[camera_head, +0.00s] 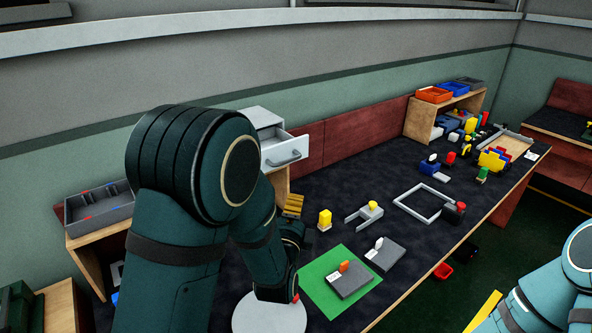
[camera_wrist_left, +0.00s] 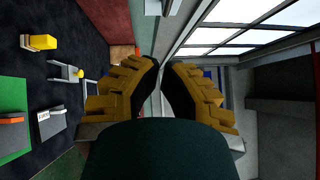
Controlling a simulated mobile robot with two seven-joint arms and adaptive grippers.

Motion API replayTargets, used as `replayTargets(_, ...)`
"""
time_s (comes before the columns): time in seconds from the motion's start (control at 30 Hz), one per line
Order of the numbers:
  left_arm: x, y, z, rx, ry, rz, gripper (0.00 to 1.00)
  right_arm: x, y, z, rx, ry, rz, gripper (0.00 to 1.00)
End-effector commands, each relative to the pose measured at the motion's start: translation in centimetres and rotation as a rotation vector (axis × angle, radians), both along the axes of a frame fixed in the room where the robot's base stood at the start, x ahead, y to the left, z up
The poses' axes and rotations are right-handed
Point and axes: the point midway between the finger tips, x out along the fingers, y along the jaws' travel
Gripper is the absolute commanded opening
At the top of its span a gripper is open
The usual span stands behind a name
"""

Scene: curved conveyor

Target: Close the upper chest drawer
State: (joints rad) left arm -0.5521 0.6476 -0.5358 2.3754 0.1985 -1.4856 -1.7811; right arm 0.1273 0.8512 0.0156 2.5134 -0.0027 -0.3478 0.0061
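The white chest (camera_head: 262,117) stands on a wooden shelf unit against the back wall. Its upper drawer (camera_head: 286,150) is pulled out, with a grey handle on its front. My left arm hides the chest's lower left part. My left gripper (camera_wrist_left: 165,66) is empty, with a narrow gap between its yellow and black fingers.
A green mat (camera_head: 320,288) with a grey block lies right of my left wrist. A yellow piece (camera_head: 325,218), grey brackets and a square frame (camera_head: 422,187) lie on the dark table. A grey tray (camera_head: 88,213) stands at left. A shelf with coloured bins (camera_head: 434,95) stands at back right.

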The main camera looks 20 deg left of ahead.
Motion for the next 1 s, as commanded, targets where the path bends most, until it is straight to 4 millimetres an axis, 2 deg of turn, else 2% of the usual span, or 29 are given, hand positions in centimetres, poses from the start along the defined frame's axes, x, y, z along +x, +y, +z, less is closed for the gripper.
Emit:
replayTargets(0.47,8.8,0.9,1.1,-0.001,0.000,0.000,0.00,0.0,0.0,0.0,0.000,0.000,0.000,0.41)
replayTargets(0.5,9.3,1.5,1.2,-0.001,0.001,0.002,0.00,0.0,0.0,-0.1,0.000,0.000,0.000,0.41)
replayTargets(0.7,10.7,3.3,1.6,-0.002,0.002,0.001,0.00,0.0,0.0,-0.1,0.000,0.000,0.000,0.41)
replayTargets(1.0,11.2,4.0,1.8,-0.002,0.003,-0.002,0.00,0.0,0.0,-0.1,0.000,0.000,0.000,0.41)
